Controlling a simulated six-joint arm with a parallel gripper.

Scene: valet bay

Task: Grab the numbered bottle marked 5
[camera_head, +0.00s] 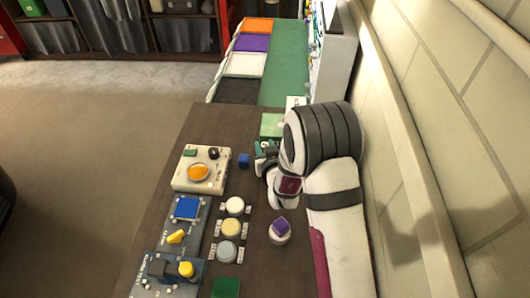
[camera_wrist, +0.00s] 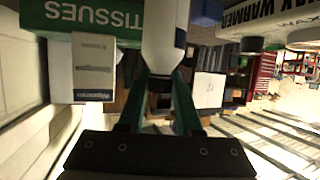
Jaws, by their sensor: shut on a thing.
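My gripper (camera_wrist: 161,76) shows in the wrist view with its two green fingers closed on a white bottle (camera_wrist: 164,38). The bottle has a dark end between the fingers, and its far end runs out of the top of the picture. I cannot read a number on it. In the head view my gripper (camera_head: 263,152) is over the far right part of the dark table, beside the wall. My white arm covers much of it there, and I cannot make out the bottle.
A control box with an orange button (camera_head: 198,172), round switches (camera_head: 230,227) and a purple-topped white piece (camera_head: 280,232) stand nearer. A green tissues box (camera_wrist: 85,20) and a white box (camera_wrist: 209,90) flank the bottle.

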